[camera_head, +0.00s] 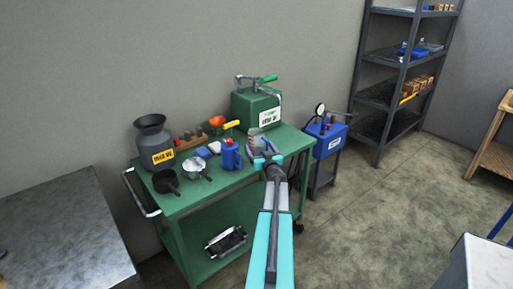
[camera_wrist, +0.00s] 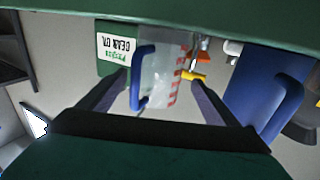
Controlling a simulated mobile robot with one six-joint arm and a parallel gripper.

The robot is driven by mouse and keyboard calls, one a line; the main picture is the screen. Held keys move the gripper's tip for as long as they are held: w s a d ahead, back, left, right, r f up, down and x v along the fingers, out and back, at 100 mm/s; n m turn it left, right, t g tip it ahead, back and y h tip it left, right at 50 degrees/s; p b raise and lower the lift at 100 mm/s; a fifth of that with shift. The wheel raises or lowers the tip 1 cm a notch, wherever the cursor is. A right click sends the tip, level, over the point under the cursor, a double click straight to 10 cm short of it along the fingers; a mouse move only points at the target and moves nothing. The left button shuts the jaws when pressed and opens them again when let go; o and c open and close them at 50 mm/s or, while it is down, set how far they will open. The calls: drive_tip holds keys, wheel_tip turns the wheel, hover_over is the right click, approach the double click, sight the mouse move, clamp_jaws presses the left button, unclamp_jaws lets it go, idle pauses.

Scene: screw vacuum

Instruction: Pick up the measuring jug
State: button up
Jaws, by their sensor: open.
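The measuring jug (camera_head: 254,147) is clear with a blue handle and stands at the right front part of the green cart's top. It also shows in the wrist view (camera_wrist: 160,68), upside down, with red marks on its side. My gripper (camera_head: 268,160) is at the handle side of the jug, partly covering it in the head view. In the wrist view my gripper's fingers (camera_wrist: 158,82) are spread apart, with the blue handle between them. I cannot tell whether a finger touches it.
A green gear-oil box (camera_head: 256,107) is behind. The green cart (camera_head: 213,194) also holds a dark churn (camera_head: 152,138), a pan (camera_head: 167,183) and a steel pot (camera_head: 197,168).

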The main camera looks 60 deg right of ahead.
sight(258, 145)
drive_tip(key=shift+p+x, duration=0.75)
drive_tip(key=shift+x, duration=1.8)
drive_tip(key=c, duration=1.3)
